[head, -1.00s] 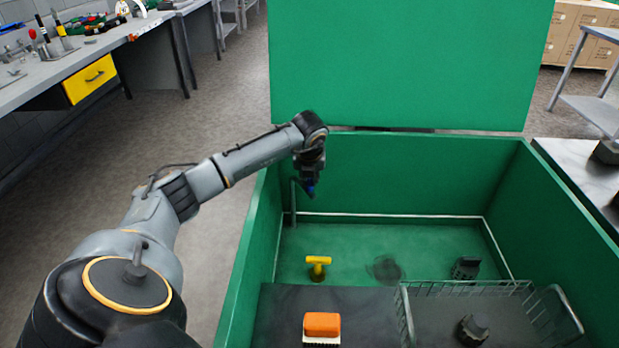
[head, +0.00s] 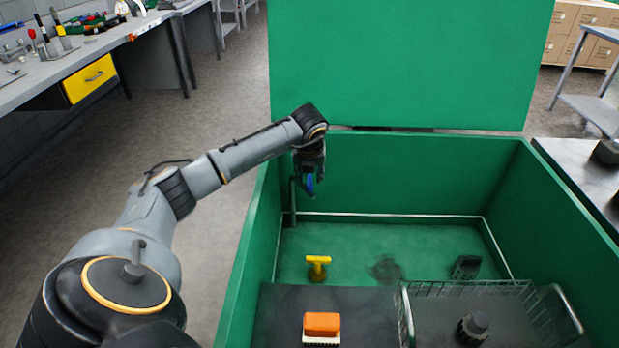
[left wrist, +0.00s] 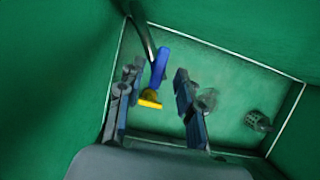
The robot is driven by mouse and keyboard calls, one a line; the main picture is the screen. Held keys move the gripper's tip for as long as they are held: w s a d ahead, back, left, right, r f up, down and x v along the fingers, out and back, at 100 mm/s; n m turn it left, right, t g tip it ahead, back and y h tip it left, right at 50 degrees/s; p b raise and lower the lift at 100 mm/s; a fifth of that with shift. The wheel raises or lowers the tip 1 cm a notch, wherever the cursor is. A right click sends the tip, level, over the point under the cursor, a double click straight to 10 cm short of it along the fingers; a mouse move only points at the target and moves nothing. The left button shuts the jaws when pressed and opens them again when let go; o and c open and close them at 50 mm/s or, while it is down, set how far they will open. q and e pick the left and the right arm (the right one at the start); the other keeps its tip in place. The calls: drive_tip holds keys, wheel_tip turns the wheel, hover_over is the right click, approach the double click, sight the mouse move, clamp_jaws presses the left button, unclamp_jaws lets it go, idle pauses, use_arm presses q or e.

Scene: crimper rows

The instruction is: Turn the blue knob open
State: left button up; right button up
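The blue knob (head: 310,184) is a narrow blue handle near the left wall inside the green bin, by a thin grey pipe. In the left wrist view the blue knob (left wrist: 160,64) shows between the fingers, nearer the left one, on the end of the dark pipe. My left gripper (left wrist: 158,76) is open, with a gap between each finger and the knob in that picture. In the head view my left gripper (head: 309,174) points down at the knob and partly hides it. I cannot tell whether a finger touches it. My right gripper is not in view.
The green bin (head: 400,170) has high walls and a raised lid. A yellow-handled part (head: 318,266) stands on its floor, below the knob.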

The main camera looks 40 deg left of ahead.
use_arm(q)
drive_tip(key=v, duration=1)
